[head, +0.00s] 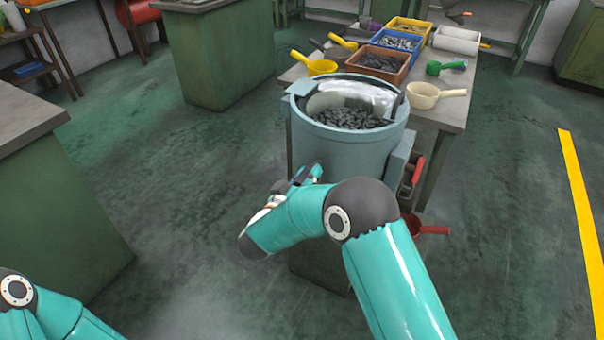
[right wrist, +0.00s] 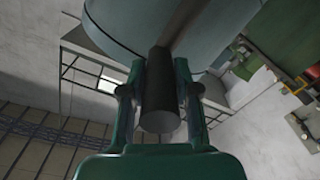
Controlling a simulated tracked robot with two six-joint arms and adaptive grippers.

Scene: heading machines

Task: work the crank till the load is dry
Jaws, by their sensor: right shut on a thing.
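The machine's round blue-grey tub (head: 345,148) stands open at the top in the head view, in front of a work table. The load (head: 352,117), a heap of small dark grey pieces, lies inside it; whether it is wet or dry I cannot tell. My right gripper (head: 305,174) is at the tub's near left side, partly hidden by my arm. In the right wrist view its two fingers are shut around the dark cylindrical grip of the crank (right wrist: 158,100), with the tub (right wrist: 140,25) just beyond. My left gripper is out of view; only part of that arm shows.
The table behind the tub holds a brown bin (head: 377,64), a blue bin (head: 397,40), a yellow scoop (head: 318,65), a green scoop (head: 445,67) and a cream scoop (head: 433,95). A red scoop (head: 428,228) is low at the tub's right.

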